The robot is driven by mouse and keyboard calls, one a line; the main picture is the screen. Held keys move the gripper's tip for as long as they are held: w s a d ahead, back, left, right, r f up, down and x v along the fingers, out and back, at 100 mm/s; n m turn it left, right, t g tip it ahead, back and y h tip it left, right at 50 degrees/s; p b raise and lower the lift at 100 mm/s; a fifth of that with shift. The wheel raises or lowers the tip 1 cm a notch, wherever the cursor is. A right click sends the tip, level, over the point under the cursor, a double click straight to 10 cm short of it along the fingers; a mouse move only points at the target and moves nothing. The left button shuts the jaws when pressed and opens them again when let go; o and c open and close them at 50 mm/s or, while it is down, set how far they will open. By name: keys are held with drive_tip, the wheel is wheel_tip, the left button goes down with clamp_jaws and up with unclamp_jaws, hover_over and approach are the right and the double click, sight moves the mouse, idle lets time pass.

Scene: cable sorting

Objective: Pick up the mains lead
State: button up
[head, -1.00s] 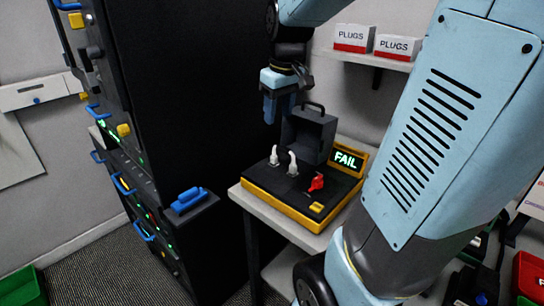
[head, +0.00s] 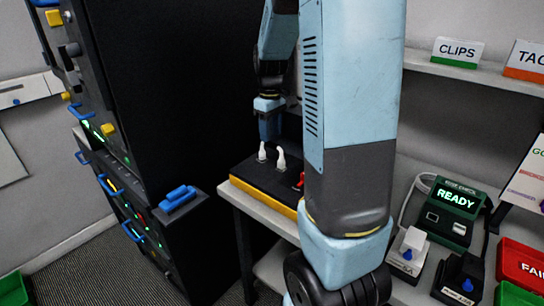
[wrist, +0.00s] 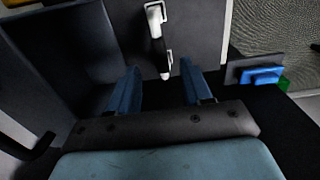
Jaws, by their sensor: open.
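No object can be clearly told as the mains lead. Two white upright pieces, (head: 262,152) and (head: 281,158), stand on the black top of a yellow-edged unit (head: 263,203) in the head view. My gripper (head: 269,128) points down just above and behind them. In the wrist view its two blue fingers (wrist: 160,90) are apart. A white piece (wrist: 154,14) lies ahead of them, with a dark length running to a pale tip (wrist: 165,75) between the fingers in the picture. Whether they touch it cannot be told; they look empty. My arm hides the unit's right side.
A tall black cabinet (head: 170,80) with blue handles stands close left of the unit. At right are a green READY tester (head: 450,211) with a pale cable, a white-and-grey socket block (head: 408,250), a black block (head: 461,280) and a red FAIL bin (head: 524,268).

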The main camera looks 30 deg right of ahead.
drive_tip(key=shift+s+f, duration=0.2)
drive_tip(key=shift+f, duration=3.65)
clamp_jaws()
